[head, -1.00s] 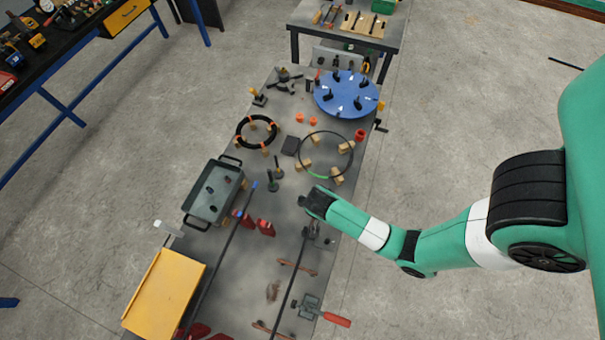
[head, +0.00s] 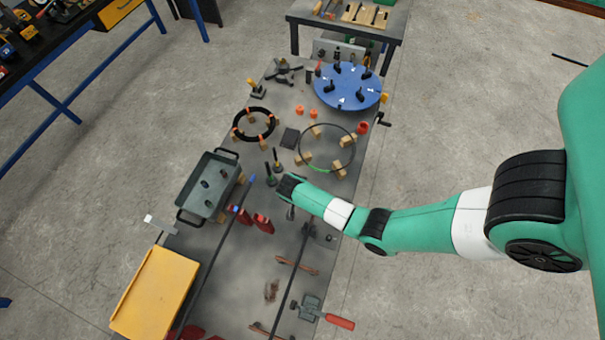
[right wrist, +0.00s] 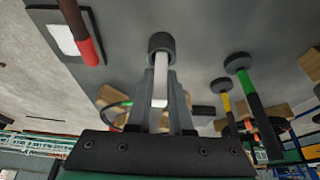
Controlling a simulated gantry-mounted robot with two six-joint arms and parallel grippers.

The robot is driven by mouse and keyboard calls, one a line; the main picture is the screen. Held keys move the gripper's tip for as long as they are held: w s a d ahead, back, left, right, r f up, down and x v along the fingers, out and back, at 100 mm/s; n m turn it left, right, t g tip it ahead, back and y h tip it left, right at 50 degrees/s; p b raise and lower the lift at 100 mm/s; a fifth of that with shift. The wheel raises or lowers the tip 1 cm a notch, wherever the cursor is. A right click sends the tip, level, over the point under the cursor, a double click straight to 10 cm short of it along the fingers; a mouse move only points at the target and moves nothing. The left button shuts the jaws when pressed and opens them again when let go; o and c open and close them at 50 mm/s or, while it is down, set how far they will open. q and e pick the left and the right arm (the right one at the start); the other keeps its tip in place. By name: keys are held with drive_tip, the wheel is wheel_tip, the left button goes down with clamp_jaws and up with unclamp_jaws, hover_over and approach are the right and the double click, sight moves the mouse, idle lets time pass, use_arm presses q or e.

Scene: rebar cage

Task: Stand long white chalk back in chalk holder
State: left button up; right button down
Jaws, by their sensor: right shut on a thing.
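My right gripper (head: 287,187) is over the middle of the long table, just right of two slim dark stands. In the right wrist view the gripper (right wrist: 160,100) is shut on a long white chalk (right wrist: 161,82). A round black holder (right wrist: 161,43) shows at the chalk's far end; I cannot tell whether the chalk sits in it or only lines up with it. A green-and-black piece (right wrist: 247,85) and a yellow-and-black piece (right wrist: 225,100) with round black ends are to the right. The chalk is hidden in the head view. My left gripper is not in view.
A grey tray (head: 181,211) and a blue-tipped rod (head: 220,251) lie left of the gripper. Red clamps (head: 263,223) stand near the rod. A wire ring on wooden blocks (head: 355,143) and a blue turntable (head: 326,98) lie farther back. A red-handled tool (head: 340,322) is at the front.

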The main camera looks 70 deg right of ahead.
drive_tip(key=shift+f, duration=0.1)
drive_tip(key=shift+f, duration=0.1)
drive_tip(key=c, duration=0.8)
unclamp_jaws()
